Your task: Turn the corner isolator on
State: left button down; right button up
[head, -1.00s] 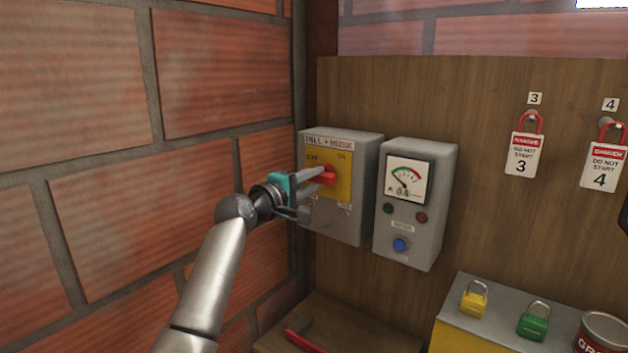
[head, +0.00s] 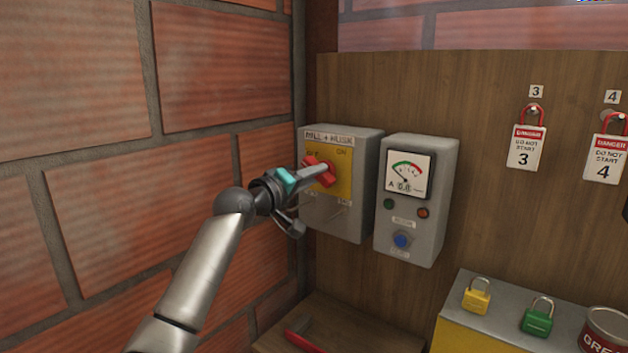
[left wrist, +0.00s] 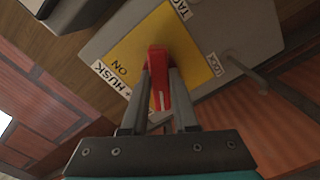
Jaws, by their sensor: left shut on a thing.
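The corner isolator is a grey box (head: 338,228) labelled "MILL + HUSK" with a yellow plate (head: 343,188) marked "ON" at its upper right. Its red handle (head: 311,161) lies slanted across the plate, upper left to lower right. My left gripper (head: 322,172) is shut on this handle. In the left wrist view, the red handle (left wrist: 157,70) sits between the two fingers, with a pale mark at its near end. "ON" is to its left there, on the yellow plate (left wrist: 128,55). The fingers hide part of the handle. My right gripper is not in view.
A grey ammeter box (head: 415,225) stands close to the isolator's right. The brick wall (head: 100,220) is close on the left. Below right are a yellow padlock (head: 476,297) and a green padlock (head: 537,318). Red-hasp danger tags (head: 526,148) hang at right.

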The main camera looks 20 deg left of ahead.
pick_arm(q)
jog(key=shift+m+b, duration=1)
jog(key=shift+m, duration=4.6)
jog(key=c, duration=0.7)
grip_release()
jog(key=shift+b+v, duration=1.2)
jog(key=shift+v, duration=6.45)
